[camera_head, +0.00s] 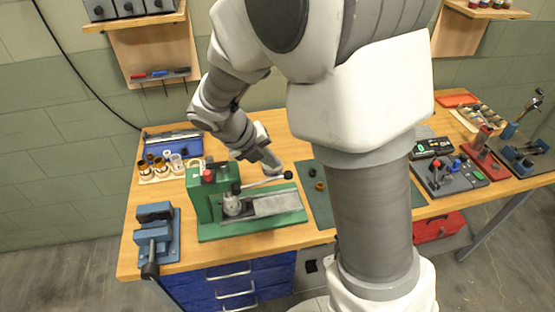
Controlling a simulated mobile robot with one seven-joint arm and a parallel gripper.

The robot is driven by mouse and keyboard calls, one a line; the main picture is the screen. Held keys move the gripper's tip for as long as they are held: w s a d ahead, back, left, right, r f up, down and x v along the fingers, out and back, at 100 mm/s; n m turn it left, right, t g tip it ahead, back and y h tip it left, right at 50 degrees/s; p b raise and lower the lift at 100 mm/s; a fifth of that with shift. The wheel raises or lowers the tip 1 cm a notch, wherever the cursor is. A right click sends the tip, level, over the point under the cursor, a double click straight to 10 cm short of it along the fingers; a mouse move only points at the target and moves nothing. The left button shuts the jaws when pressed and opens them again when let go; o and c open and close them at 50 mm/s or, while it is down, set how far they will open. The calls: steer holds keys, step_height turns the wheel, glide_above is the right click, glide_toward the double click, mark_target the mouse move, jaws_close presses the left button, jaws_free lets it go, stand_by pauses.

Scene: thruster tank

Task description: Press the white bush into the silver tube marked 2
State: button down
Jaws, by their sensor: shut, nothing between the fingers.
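A green press (202,200) with a red knob stands on the left half of the wooden bench. A silver cylindrical part (233,206) is at the press head; I cannot tell whether it is the tube marked 2, and no number is readable. The press lever (262,183) is a thin bar with black knobs, lying nearly level. My gripper (272,170) is shut and empty, just behind the lever near its right end; I cannot tell whether they touch. Small white and brown rings and tubes (177,163) stand at the back left. The white bush cannot be singled out.
A blue vise (155,238) stands at the front left corner. A blue case (172,143) lies at the back left. A dark green mat (316,199) with small round parts lies right of the press, partly hidden by my arm. More fixtures (448,176) crowd the right side.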

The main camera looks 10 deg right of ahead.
mark_target(287, 174)
steer(key=shift+x, duration=2.75)
steer(key=shift+f, duration=0.1)
steer(key=shift+d+f, duration=0.25)
steer(key=shift+f, duration=0.2)
steer(key=shift+r, duration=0.1)
